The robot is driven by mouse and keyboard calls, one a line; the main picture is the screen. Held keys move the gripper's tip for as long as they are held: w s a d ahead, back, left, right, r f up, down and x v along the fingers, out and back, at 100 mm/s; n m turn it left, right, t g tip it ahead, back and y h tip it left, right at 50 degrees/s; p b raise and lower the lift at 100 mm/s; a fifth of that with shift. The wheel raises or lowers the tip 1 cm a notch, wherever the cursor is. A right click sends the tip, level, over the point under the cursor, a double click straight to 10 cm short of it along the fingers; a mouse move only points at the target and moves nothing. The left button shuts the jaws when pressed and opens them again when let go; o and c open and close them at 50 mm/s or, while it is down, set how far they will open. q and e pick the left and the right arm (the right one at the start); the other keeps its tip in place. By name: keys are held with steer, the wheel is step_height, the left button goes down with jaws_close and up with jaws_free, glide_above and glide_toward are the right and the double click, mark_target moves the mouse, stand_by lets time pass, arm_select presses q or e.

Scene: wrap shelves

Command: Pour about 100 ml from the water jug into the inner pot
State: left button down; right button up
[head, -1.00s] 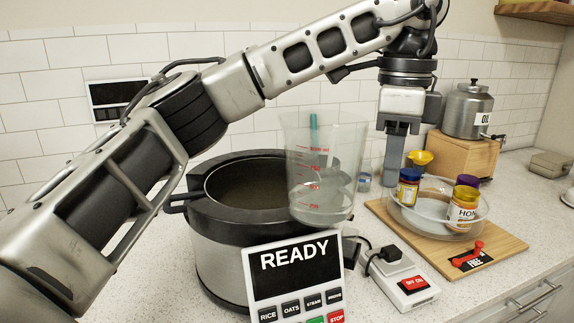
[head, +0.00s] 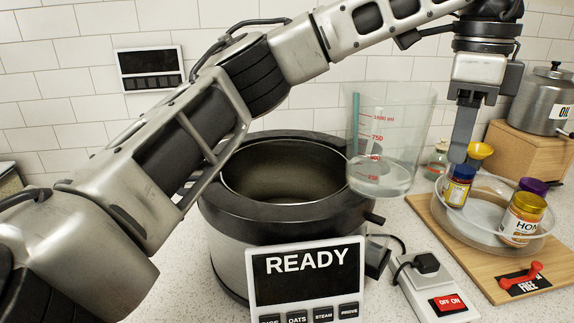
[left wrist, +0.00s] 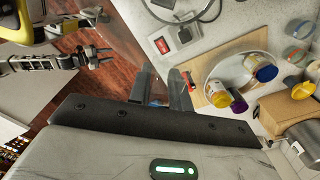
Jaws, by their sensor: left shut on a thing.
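The water jug (head: 392,150) is clear plastic with red marks and a little water low inside, around the lowest mark. It is raised and slightly tilted, at the right of the cooker's rim, partly overlapping it in the head view. My left gripper (head: 462,140) points down just right of the jug and is shut; the jug moves with it, though the grip itself is unclear. It also shows in the left wrist view (left wrist: 163,88). The inner pot (head: 285,182) sits in the open cooker; its grey wall shows, its bottom contents are unclear. My right gripper (left wrist: 100,55) appears open and empty.
The cooker's READY panel (head: 306,275) stands in front. Right of it are a power strip (head: 438,290) and a wooden board (head: 500,285) with a glass bowl (head: 482,222) holding jars. An oil canister (head: 545,100) stands behind on a wooden box. My left arm crosses above the cooker.

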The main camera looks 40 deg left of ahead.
arm_select(q)
steer(key=r+h, duration=0.1)
steer(key=a+r, duration=0.1)
steer(key=r, duration=0.1)
steer(key=shift+s+a+h, duration=0.1)
steer(key=shift+a+h, duration=0.1)
steer(key=shift+h, duration=0.2)
steer(key=shift+s+a+r+t+h, duration=0.1)
steer(key=shift+a+r+t+h, duration=0.2)
steer(key=shift+a+r+h, duration=0.45)
steer(key=a+r+h, duration=0.3)
steer(key=shift+s+a+t+h, duration=0.25)
steer(key=shift+s+a+t, duration=0.05)
steer(key=shift+a, duration=0.1)
steer(key=h, duration=0.5)
glide_toward(444, 101)
steer(key=shift+s+f+t+b, duration=0.2)
steer(key=shift+f+t+b, duration=0.2)
arm_select(e)
steer(key=shift+w+a+f, duration=0.1)
steer(key=shift+w, duration=0.05)
arm_select(q)
steer(key=shift+a+h, duration=0.55)
steer(key=shift+h, duration=0.05)
arm_select(e)
steer(key=shift+w+a, duration=0.1)
